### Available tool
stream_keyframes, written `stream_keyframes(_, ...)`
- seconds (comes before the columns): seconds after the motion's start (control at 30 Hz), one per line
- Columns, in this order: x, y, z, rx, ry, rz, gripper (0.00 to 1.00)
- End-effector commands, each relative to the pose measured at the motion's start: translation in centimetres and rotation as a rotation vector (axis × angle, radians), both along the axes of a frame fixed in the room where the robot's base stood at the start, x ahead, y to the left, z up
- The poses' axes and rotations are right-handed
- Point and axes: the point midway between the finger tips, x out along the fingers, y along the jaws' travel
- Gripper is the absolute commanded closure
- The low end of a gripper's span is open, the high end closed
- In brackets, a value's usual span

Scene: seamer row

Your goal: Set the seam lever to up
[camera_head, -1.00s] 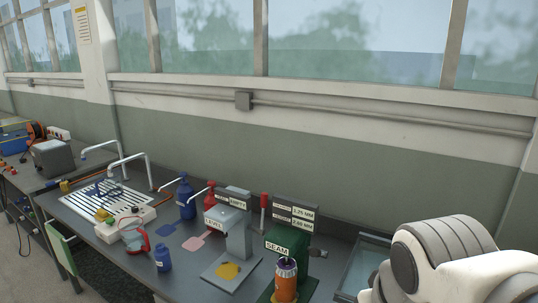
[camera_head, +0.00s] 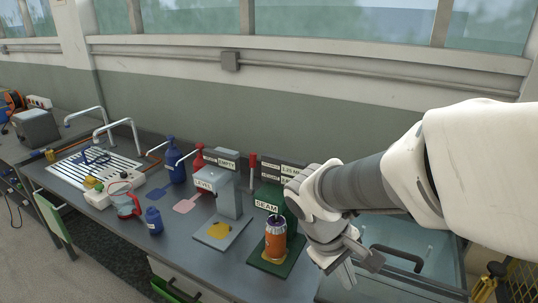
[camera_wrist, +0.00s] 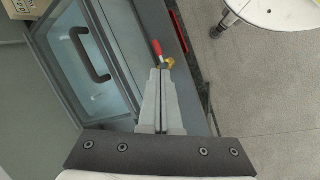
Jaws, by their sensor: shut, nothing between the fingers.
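The green seamer (camera_head: 270,197) with a SEAM label stands on the bench, with an orange can (camera_head: 275,243) on its base. An upright red handle (camera_head: 252,160) shows at its back left; I cannot tell whether it is the seam lever. My gripper (camera_head: 349,277) is to the right of the seamer, pointing down, and hides part of its right side. In the wrist view my gripper (camera_wrist: 160,72) is shut and empty. A red handle with a brass-coloured part (camera_wrist: 169,62) shows just beyond the fingertips; contact is unclear.
A grey LEVEL machine (camera_head: 228,190) stands left of the seamer. Blue bottles (camera_head: 175,160), a red bottle (camera_head: 197,160) and a jug (camera_head: 124,203) are farther left. A glass-topped box with a dark handle (camera_wrist: 90,53) lies right of the seamer. Open floor (camera_wrist: 250,100) lies beyond the bench edge.

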Motion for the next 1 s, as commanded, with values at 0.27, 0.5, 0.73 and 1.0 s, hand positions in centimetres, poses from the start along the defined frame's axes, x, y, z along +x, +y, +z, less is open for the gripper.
stream_keyframes(0.27,3.3,0.2,-4.3,-0.295,0.158,0.231,1.0)
stream_keyframes(0.5,6.6,1.1,-7.2,-0.573,0.248,0.446,1.0)
stream_keyframes(0.73,10.0,3.3,-9.5,-0.861,0.3,0.668,1.0)
stream_keyframes(1.0,13.9,7.8,-11.9,-1.221,0.313,0.941,1.0)
